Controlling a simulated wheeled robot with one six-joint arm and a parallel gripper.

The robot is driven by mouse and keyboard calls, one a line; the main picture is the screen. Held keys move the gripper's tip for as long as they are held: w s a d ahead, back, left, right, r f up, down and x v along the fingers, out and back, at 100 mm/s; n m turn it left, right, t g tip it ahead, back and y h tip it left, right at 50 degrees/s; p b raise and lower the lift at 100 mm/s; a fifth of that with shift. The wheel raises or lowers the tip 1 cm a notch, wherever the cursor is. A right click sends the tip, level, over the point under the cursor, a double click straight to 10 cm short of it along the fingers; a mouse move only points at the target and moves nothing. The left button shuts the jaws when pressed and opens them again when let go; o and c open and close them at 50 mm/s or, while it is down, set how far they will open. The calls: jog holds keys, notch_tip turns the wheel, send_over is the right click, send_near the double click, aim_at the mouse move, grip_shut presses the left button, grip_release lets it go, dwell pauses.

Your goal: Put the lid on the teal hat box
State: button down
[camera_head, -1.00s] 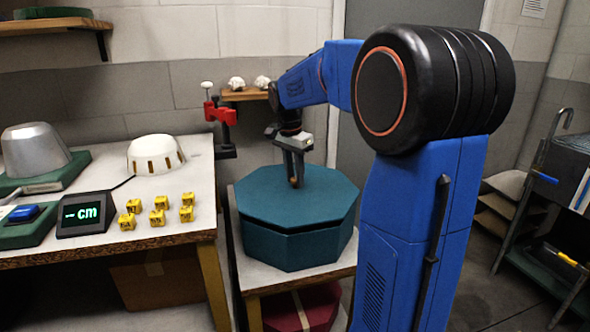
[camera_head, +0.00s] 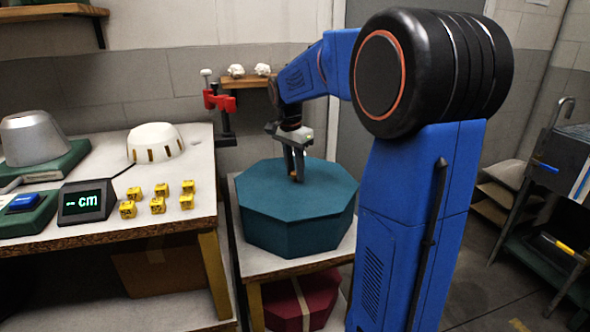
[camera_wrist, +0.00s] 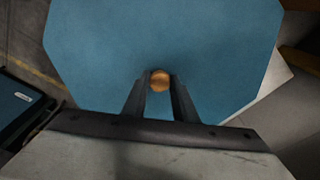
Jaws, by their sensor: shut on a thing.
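The teal octagonal lid (camera_head: 265,188) sits over the teal hat box (camera_head: 290,236) on a small side table, and in the head view no dark gap shows between them. My gripper (camera_head: 299,178) points down at the lid's middle. In the wrist view my gripper (camera_wrist: 160,82) is shut on the round, brass-coloured knob (camera_wrist: 160,80) of the lid (camera_wrist: 210,45). The wrist view shows only the lid's top; the box under it is hidden there.
The side table (camera_head: 290,267) has a maroon box (camera_head: 300,303) beneath it. To the left, a workbench (camera_head: 190,215) holds yellow cubes, a display reading "-- cm" (camera_head: 86,202) and a white hat form (camera_head: 155,142). A red clamp (camera_head: 219,100) stands behind. A dark cart (camera_head: 560,190) stands at right.

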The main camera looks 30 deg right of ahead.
jog(key=shift+f, duration=0.2)
jog(key=c, duration=1.4)
grip_release()
jog(key=shift+o, duration=0.2)
notch_tip(320, 180, up, 17)
jog(key=a, duration=0.2)
jog(key=shift+s+r, duration=0.15)
jog(key=shift+s, duration=0.15)
jog(key=s+a+f+n+t, duration=0.1)
jog(key=s+a+f+n, duration=0.3)
jog(key=s+f, duration=0.3)
jog(key=s+a+f+n+t+y, duration=0.1)
jog(key=s+a+f+n, duration=0.4)
jog(key=s, duration=0.7)
jog(key=s+a+f+n+t, duration=0.2)
jog(key=s+a+f+n, duration=0.2)
jog(key=s+f, duration=0.6)
jog(key=shift+s+a+n, duration=0.3)
jog(key=shift+n, duration=0.9)
